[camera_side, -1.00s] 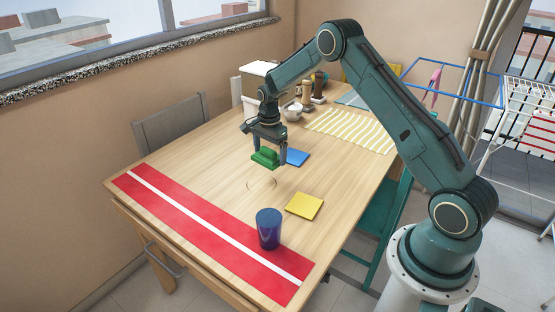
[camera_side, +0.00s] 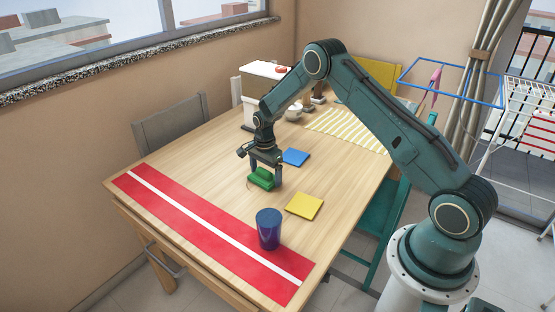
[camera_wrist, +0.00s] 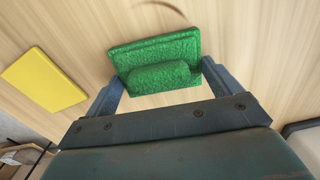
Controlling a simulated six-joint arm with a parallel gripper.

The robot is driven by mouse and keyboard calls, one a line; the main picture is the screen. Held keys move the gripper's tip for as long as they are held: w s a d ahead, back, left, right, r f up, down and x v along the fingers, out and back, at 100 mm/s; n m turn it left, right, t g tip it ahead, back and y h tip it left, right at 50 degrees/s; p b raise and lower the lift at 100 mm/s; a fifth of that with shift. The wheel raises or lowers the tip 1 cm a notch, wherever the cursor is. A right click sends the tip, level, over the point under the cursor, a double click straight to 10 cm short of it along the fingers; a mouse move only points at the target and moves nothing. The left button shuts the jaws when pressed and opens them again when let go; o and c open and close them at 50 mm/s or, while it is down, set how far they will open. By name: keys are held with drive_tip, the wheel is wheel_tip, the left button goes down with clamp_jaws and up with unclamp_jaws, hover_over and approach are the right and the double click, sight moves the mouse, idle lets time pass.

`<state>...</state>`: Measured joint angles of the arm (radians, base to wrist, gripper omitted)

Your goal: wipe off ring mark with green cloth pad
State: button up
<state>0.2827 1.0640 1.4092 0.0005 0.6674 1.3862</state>
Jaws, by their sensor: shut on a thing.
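The green cloth pad (camera_side: 261,179) is held in my gripper (camera_side: 265,170), whose fingers close on the raised grip on its top. In the wrist view the green pad (camera_wrist: 158,62) sits between the two fingers of my gripper (camera_wrist: 163,80). The ring mark (camera_side: 248,184) is a thin brown arc on the wooden table, mostly hidden by the pad in the side view. In the wrist view part of the ring mark (camera_wrist: 163,4) shows beyond the pad's far edge. The pad is low over the mark; I cannot tell whether it touches the table.
A dark blue cup (camera_side: 269,229) stands on the red runner with a white stripe (camera_side: 160,204). A yellow square (camera_side: 304,206) and a blue square (camera_side: 296,157) lie flat nearby. A striped cloth (camera_side: 345,130), jars and a white container (camera_side: 262,84) are at the back.

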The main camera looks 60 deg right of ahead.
sight(255, 190)
drive_tip(key=shift+a, duration=2.9)
drive_tip(key=shift+d+r, duration=0.1)
drive_tip(key=shift+d, duration=4.1)
drive_tip(key=shift+a+r, duration=0.1)
drive_tip(key=shift+r, duration=3.9)
drive_tip(key=shift+a, duration=0.1)
